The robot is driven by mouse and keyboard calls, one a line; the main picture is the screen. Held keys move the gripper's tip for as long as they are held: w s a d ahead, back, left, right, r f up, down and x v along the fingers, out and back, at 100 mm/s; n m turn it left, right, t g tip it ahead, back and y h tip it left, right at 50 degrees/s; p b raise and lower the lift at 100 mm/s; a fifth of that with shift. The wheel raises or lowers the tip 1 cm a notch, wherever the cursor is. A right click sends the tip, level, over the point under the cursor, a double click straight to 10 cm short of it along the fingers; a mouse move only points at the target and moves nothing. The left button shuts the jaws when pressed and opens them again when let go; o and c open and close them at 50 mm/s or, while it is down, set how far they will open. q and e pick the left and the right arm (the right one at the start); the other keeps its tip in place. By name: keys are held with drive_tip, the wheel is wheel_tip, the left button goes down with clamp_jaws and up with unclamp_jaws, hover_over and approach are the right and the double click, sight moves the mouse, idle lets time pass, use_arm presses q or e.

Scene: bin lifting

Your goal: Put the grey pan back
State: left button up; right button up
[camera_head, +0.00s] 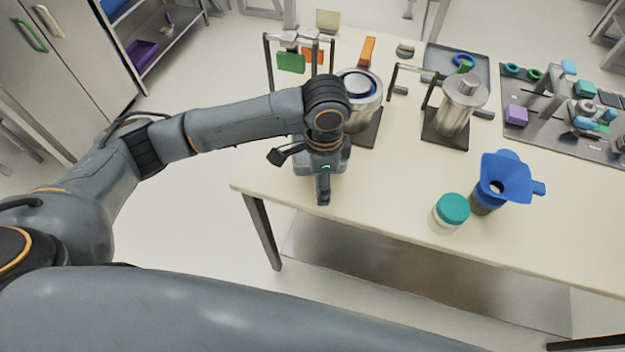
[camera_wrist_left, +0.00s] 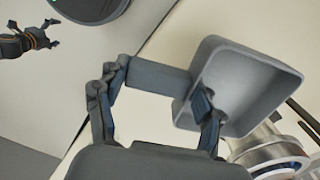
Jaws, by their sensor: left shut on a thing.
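The grey pan (camera_wrist_left: 275,90), a square open tray-like vessel, shows in the left wrist view, tilted with its hollow facing the camera. My left gripper (camera_wrist_left: 158,82) is shut on its thick grey grip (camera_wrist_left: 160,75), with a finger at either side. In the head view my left gripper (camera_head: 322,180) is over the table's near left edge, and my arm hides most of the pan. I cannot tell whether the pan touches the table. My right gripper (camera_wrist_left: 48,36) shows small at the left of the left wrist view, with its fingers apart and empty.
A steel vessel (camera_head: 374,112) on a dark base stands just behind the left gripper. A metal canister (camera_head: 462,100), a green-lidded jar (camera_head: 452,210) and a blue funnel (camera_head: 507,175) stand to the right. The table front (camera_head: 385,200) between gripper and jar is clear.

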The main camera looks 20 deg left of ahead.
sight(313, 194)
use_arm(q)
drive_tip(key=f, duration=0.1)
drive_tip(key=w+a+f, duration=0.1)
drive_tip(key=a+f, duration=0.1)
drive_tip(key=shift+w+a+f, duration=0.1)
drive_tip(key=shift+w, duration=0.25)
wheel_tip(313, 194, down, 3)
drive_tip(key=shift+w+a+f+p, duration=0.1)
drive_tip(key=shift+f+p, duration=0.1)
drive_tip(key=shift+p, duration=0.65)
use_arm(e)
drive_tip(key=shift+a+r, duration=0.1)
drive_tip(key=shift+r, duration=0.8)
use_arm(q)
drive_tip(key=o, duration=1.1)
drive_tip(key=shift+f, duration=0.15)
drive_tip(key=shift+o, duration=0.2)
wheel_tip(313, 194, up, 12)
drive_tip(key=b, duration=0.2)
use_arm(e)
drive_tip(key=shift+a+f, duration=0.1)
drive_tip(key=shift+f, duration=0.9)
